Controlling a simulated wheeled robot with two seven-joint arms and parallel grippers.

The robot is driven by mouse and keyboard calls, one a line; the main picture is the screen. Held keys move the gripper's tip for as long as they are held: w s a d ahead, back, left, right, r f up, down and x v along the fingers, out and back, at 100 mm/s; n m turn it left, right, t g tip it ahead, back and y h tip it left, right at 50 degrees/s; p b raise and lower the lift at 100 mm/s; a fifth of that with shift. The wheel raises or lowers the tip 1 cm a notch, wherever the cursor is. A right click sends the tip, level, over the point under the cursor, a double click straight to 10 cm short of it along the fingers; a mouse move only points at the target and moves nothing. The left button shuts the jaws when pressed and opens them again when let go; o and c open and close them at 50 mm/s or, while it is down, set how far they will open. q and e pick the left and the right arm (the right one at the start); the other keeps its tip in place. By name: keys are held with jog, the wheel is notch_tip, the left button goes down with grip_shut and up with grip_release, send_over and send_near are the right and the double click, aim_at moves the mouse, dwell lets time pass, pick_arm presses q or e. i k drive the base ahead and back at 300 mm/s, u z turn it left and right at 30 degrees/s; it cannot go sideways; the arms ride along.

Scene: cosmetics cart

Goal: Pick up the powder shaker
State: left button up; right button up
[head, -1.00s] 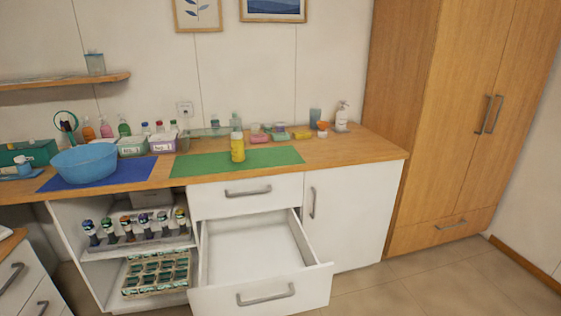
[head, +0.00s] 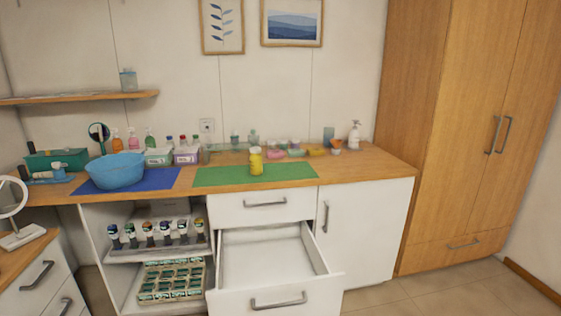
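A yellow container (head: 256,161), which looks like the powder shaker, stands upright on the green mat (head: 290,173) on the wooden counter. It is near the middle of the mat, with nothing touching it. Its top details are too small to make out. Neither of my grippers shows in the head view.
A blue bowl (head: 117,171) sits on a blue mat (head: 160,179) to the left. Small bottles, boxes and dishes line the counter's back. Below, a white drawer (head: 268,298) stands pulled open, jutting forward. Left of it are open shelves with several bottles (head: 149,236).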

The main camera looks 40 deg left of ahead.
aim_at(255, 160)
jog(key=z, duration=0.3)
jog(key=i, duration=1.95)
jog(key=u, duration=0.3)
jog(key=i, duration=1)
jog(key=u, duration=1.55)
jog(key=i, duration=0.95)
jog(key=u, duration=0.8)
